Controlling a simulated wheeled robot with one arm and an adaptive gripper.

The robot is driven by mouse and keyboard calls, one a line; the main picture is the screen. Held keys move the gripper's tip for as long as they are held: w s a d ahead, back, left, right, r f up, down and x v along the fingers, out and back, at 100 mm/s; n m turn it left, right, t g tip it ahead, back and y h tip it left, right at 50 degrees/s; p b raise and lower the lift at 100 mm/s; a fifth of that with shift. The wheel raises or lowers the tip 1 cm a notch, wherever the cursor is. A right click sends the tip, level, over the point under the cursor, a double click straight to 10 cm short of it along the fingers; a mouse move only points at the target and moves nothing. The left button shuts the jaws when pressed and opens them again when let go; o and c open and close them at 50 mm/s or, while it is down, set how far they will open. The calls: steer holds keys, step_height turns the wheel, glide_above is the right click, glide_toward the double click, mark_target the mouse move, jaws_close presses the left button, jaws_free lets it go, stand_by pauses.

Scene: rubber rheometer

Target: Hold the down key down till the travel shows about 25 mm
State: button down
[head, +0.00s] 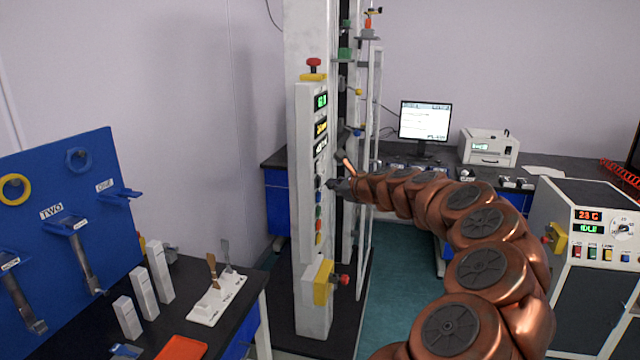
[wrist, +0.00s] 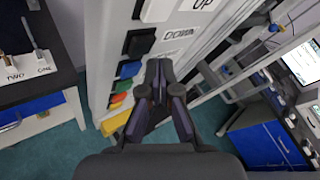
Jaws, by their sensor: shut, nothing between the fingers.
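The tall white test machine's control panel (head: 309,215) stands in the middle of the head view. The down key (wrist: 138,42) is a black square beside the printed DOWN label (wrist: 180,33) in the wrist view. My gripper (wrist: 160,66) is shut and empty. Its fingertips appear just below and right of the down key in that view; I cannot tell whether they touch the panel. In the head view my gripper (head: 333,184) is at the panel's right edge, and the down key is not distinguishable there. A green display (head: 321,101), a yellow display (head: 320,127) and a white display (head: 320,147) are lit; their digits are too small to read surely.
Coloured keys (wrist: 120,86) run below the down key. A blue tool board (head: 75,230) stands left. A bench with a monitor (head: 425,120) is behind.

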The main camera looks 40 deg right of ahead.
steer(key=s+d, duration=0.1)
steer(key=s, duration=0.1)
steer(key=s+d, duration=0.2)
stand_by(0.4)
steer(key=shift+a, duration=0.15)
stand_by(0.7)
